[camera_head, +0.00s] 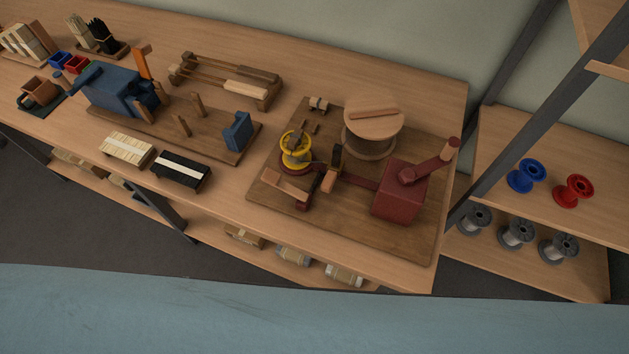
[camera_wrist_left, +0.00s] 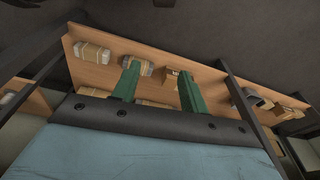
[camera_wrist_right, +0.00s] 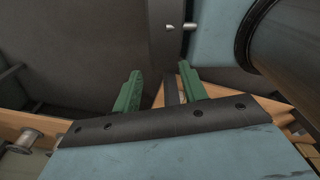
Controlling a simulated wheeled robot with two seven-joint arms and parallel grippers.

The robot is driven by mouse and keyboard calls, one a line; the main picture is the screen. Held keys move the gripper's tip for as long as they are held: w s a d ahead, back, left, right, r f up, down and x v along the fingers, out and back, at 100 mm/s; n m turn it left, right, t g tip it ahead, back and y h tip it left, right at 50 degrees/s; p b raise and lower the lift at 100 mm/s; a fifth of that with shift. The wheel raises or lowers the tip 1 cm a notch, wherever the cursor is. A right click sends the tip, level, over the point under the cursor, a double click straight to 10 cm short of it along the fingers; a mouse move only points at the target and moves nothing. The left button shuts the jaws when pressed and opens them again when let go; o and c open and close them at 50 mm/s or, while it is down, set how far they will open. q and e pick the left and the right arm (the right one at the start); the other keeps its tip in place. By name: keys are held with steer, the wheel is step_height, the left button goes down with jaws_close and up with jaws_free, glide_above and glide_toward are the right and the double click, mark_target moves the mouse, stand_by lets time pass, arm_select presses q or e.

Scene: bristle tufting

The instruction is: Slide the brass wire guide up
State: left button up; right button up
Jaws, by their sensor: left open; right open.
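On the bench, a dark wooden board (camera_head: 410,235) carries a winding rig with a red block (camera_head: 398,192) and its crank, a yellow spool (camera_head: 296,158) and a wooden drum (camera_head: 372,147). A small upright, brownish part (camera_head: 335,157) stands between the spool and the drum; I cannot tell whether it is the brass wire guide. My left gripper (camera_wrist_left: 158,72) is open and empty, with its green fingers apart. My right gripper (camera_wrist_right: 160,78) is also open and empty. Neither gripper shows in the head view, and both are away from the rig.
A blue vise-like machine (camera_head: 112,90) and two brush blocks (camera_head: 180,168) are on the bench's left. A wooden rack (camera_head: 228,78) is behind. A shelf at right holds a blue spool (camera_head: 526,176), a red spool (camera_head: 573,191) and several grey ones. Wrapped packages (camera_wrist_left: 92,52) lie on the lower shelf.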

arm_select(q)
steer(key=w+d+r+t, duration=0.15)
steer(key=w+r, duration=0.25)
steer(key=r, duration=0.9)
steer(key=w+d+r+t, duration=0.15)
steer(key=w+r, duration=0.25)
steer(key=r, duration=0.9)
steer(key=m+t+h+b, duration=0.1)
steer(key=t+h, duration=0.3)
steer(key=t, duration=0.4)
glide_toward(327, 185)
steer(key=x, duration=0.9)
steer(key=shift+w+d+f, duration=0.1)
steer(key=shift+w+f, duration=0.05)
steer(key=shift+w, duration=0.25)
arm_select(e)
steer(key=shift+w+d+f, duration=0.2)
steer(key=shift+w+f, duration=0.4)
steer(key=shift+w, duration=0.05)
arm_select(q)
jaws_close()
